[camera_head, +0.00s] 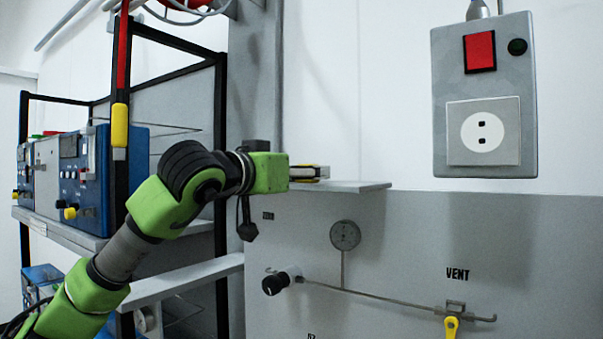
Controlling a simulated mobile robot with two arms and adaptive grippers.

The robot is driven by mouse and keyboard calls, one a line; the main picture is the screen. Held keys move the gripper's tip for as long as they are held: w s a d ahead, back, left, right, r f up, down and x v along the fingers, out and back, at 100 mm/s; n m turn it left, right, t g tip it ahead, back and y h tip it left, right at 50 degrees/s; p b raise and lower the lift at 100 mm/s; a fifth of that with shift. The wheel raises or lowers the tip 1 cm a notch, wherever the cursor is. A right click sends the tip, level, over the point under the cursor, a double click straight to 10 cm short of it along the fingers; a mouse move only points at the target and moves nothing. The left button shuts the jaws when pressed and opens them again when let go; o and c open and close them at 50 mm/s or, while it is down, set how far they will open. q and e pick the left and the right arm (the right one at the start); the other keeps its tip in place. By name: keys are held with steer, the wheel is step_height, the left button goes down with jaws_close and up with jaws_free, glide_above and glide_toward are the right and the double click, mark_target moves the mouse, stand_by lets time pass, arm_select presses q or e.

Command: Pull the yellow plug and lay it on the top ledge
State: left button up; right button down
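My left gripper (318,172) reaches in from the left and points right, at the level of the top ledge (365,187). Its fingers are seen side-on, just above or at the ledge's left part; a small yellowish-brown strip shows between them. I cannot tell if this is the yellow plug or part of the gripper, nor if the fingers are shut. The white socket (483,138) on the grey wall box has nothing in it. No yellow plug can be clearly made out. My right gripper is out of view.
A grey panel (550,250) below the ledge carries a gauge (345,235), a black knob (275,284), a thin pipe and a yellow valve handle (451,327). A black plug-like piece (247,230) hangs beside my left wrist. Blue instruments (140,165) stand on the left rack.

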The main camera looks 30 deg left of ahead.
arm_select(q)
steer(key=s, duration=1.2)
steer(key=shift+a, duration=0.35)
